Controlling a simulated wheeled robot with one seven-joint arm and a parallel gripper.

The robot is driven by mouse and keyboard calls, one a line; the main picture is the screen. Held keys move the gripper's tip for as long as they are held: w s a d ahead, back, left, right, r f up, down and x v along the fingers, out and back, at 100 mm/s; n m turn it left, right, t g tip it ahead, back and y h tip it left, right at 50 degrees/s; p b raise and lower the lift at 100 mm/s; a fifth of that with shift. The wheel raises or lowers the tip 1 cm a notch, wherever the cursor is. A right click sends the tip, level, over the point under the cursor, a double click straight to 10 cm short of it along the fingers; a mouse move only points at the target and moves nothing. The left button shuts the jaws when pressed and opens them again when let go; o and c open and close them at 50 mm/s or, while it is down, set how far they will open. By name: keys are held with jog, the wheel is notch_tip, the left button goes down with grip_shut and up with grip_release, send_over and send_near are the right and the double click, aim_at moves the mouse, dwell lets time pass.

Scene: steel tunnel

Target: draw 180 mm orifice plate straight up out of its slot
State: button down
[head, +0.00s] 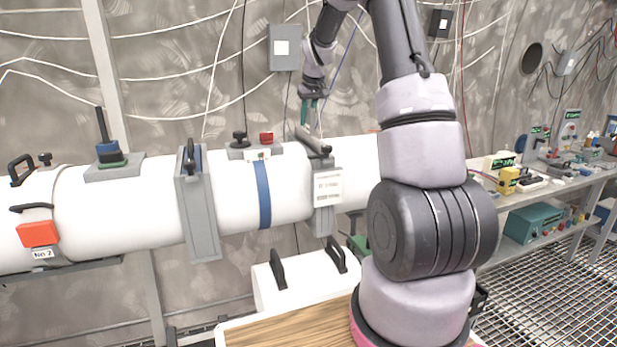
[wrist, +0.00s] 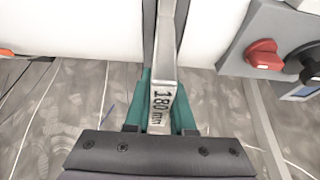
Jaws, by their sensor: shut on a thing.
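The 180 mm orifice plate shows in the wrist view as a light grey tab (wrist: 163,95) with "180 mm" in dark print. Its stem runs away toward the dark-edged slot (wrist: 149,28) in the white pipe. My gripper (wrist: 160,112) has green fingers on both sides of the tab and is shut on it. In the head view my gripper (head: 309,108) points down above the grey slot housing (head: 325,185) on the white pipe (head: 285,180). How much of the plate is inside the slot is hidden.
A red knob (wrist: 264,55) and a black knob (wrist: 308,62) stand beside the slot in the wrist view. A second grey flange (head: 197,215) and a blue band (head: 263,195) are further left. A white box (head: 290,290) with black handles is below; a cluttered bench (head: 545,190) stands right.

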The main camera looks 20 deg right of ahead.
jog(key=shift+r, duration=1.55)
jog(key=shift+r, duration=3.5)
notch_tip(320, 180, up, 7)
notch_tip(320, 180, up, 7)
